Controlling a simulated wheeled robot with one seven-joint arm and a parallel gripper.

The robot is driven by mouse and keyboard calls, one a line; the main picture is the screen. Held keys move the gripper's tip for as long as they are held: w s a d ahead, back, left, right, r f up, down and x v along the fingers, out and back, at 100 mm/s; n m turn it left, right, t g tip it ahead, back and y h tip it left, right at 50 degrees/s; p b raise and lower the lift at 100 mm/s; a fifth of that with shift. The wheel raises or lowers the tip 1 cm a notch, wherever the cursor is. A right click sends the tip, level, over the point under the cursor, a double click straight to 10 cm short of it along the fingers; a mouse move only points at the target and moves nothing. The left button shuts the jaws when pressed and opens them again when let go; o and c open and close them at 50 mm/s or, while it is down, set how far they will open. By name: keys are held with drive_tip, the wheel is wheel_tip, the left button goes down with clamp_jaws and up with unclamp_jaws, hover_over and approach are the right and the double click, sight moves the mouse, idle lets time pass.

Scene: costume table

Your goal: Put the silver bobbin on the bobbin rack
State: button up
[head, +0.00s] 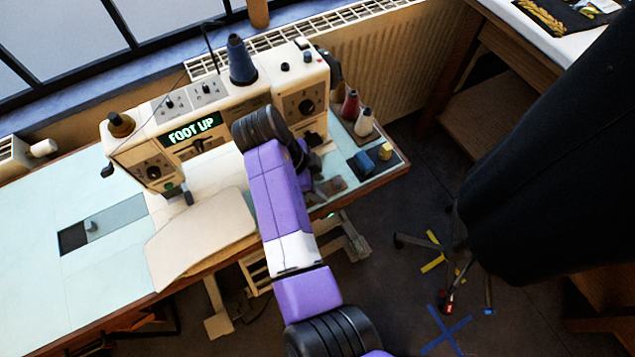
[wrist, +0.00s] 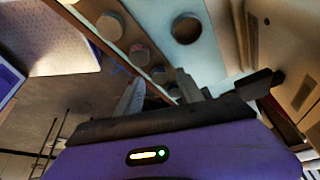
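My gripper (wrist: 158,94) shows in the wrist view with its two grey fingers apart and nothing visible between them. In the head view my own arm and wrist hide most of it, by the right end of the sewing machine. Beyond the fingers, the wrist view shows a row of round pieces (wrist: 110,26) along a brown strip. A dark ring (wrist: 186,28) sits on the pale surface beside it. I cannot tell whether the brown strip is the bobbin rack. I cannot single out the silver bobbin with certainty in either view.
The cream sewing machine (head: 197,125) stands left of my gripper on the pale table (head: 105,270). A blue spool (head: 363,163) and a yellow one (head: 385,152) sit at the table's right end. A red cone (head: 350,105) and a white cone (head: 364,122) stand behind them.

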drive_tip(key=v, duration=0.7)
drive_tip(key=shift+r+b, duration=0.35)
drive_tip(key=shift+b, duration=0.05)
drive_tip(key=shift+s+a, duration=0.1)
drive_tip(key=shift+a, duration=0.05)
